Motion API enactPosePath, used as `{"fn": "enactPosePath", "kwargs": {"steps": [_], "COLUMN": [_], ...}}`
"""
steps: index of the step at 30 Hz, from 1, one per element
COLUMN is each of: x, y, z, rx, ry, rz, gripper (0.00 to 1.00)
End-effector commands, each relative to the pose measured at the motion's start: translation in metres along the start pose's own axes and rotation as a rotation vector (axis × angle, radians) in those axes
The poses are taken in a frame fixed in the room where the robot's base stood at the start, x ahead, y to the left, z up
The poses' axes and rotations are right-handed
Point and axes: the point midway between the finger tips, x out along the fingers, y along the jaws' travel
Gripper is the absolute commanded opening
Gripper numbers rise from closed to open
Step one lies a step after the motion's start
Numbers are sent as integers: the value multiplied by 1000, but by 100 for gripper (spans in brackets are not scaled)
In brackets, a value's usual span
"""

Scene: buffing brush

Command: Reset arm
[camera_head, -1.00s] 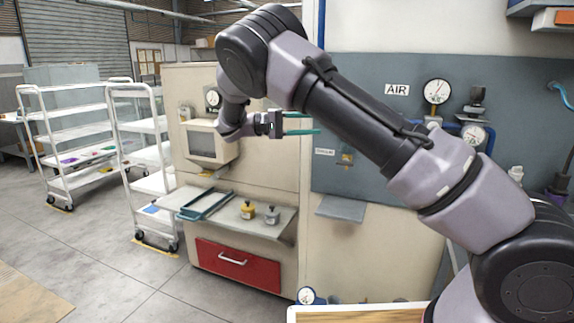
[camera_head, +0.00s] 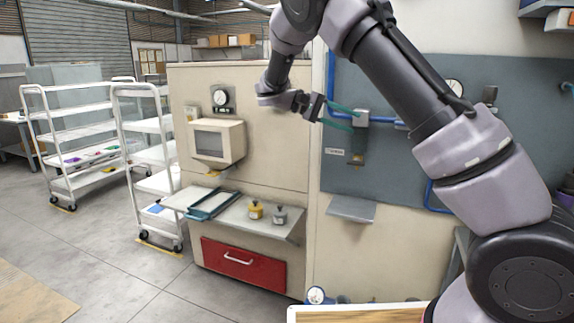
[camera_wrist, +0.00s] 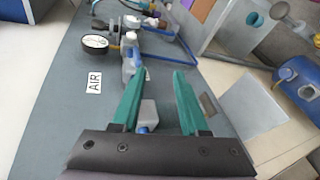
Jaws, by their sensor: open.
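My gripper (camera_head: 343,117) is in the upper middle of the head view, in front of the grey wall panel (camera_head: 400,185). Its two green fingers point to the right and stand apart with nothing between them. In the wrist view my gripper (camera_wrist: 158,90) also shows open and empty. The grey panel lies beyond the fingers, with an AIR label (camera_wrist: 94,82) and a pressure gauge (camera_wrist: 95,42) to the left of them. My arm arches from the lower right and hides part of the panel in the head view.
A beige cabinet (camera_head: 270,90) with a shelf, a blue-green tray (camera_head: 214,204), a yellow pot (camera_head: 256,210), a grey pot (camera_head: 280,216) and a red drawer (camera_head: 243,266) stands left of the panel. White carts (camera_head: 120,135) stand farther left. The floor (camera_head: 90,260) in front is clear.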

Motion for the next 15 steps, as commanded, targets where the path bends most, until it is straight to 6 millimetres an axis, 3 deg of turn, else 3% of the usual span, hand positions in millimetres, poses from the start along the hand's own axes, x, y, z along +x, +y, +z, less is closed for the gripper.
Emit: {"fn": "enactPosePath", "kwargs": {"steps": [5, 9, 15], "x": [48, 81, 104], "y": [22, 34, 46], "z": [21, 51, 101], "rx": [-42, -50, 13], "ry": [-27, -16, 54], "rz": [-250, -504, -843], "gripper": [44, 44, 44]}}
